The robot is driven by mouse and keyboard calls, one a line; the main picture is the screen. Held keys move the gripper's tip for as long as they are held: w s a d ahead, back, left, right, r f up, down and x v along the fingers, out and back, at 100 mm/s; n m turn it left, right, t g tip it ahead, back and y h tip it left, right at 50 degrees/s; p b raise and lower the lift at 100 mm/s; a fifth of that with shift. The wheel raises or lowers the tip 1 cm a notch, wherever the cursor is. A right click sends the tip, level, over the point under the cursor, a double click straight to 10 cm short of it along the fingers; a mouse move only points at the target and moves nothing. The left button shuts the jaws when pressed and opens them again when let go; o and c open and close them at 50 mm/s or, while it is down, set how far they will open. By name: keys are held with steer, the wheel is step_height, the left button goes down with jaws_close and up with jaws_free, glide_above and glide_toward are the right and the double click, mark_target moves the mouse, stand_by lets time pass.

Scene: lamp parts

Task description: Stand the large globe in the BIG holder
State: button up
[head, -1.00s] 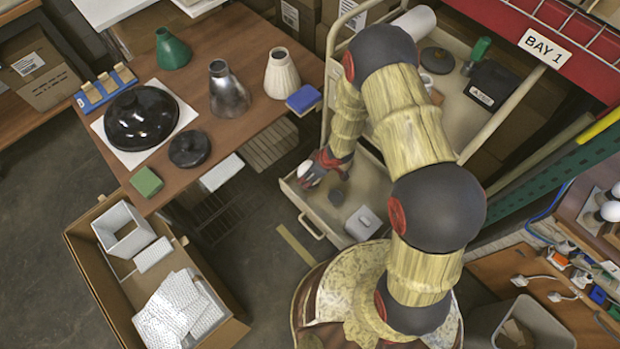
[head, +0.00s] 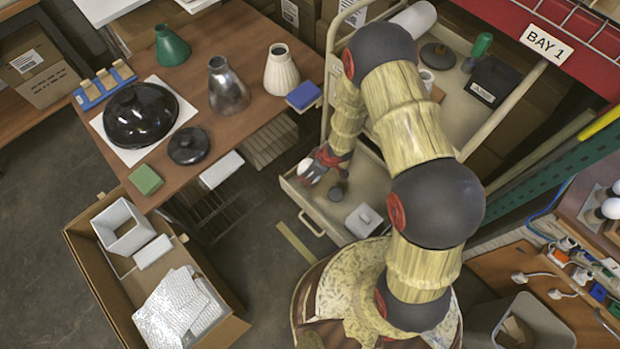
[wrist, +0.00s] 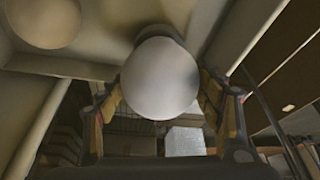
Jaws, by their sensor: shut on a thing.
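My gripper (wrist: 165,110) is shut on a large white globe (wrist: 160,78), with a finger on each side of it in the wrist view. A darker piece shows just behind the top of the globe; I cannot tell what it is. In the head view the globe (head: 305,167) shows at the end of my gripper (head: 314,168), over the left part of the open drawer of the cream cart. A small dark round piece (head: 337,194) lies in the drawer close to the right. I cannot tell which thing is the BIG holder.
The drawer (head: 318,212) also holds a grey box (head: 362,221). A pale round shape (wrist: 45,18) shows at the upper left in the wrist view. The wooden table (head: 245,125) stands left, with lamp shades. An open carton (head: 232,335) is on the floor. White globes (head: 611,208) stand far right.

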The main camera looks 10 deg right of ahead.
steer(key=shift+f, duration=0.85)
stand_by(1.7)
steer(key=o, duration=1.1)
steer(key=shift+o, duration=0.3)
steer(key=shift+r, duration=0.15)
steer(key=v, duration=1.1)
steer(key=shift+s+r, duration=0.2)
steer(key=shift+r, duration=0.1)
steer(key=shift+s+d, duration=0.1)
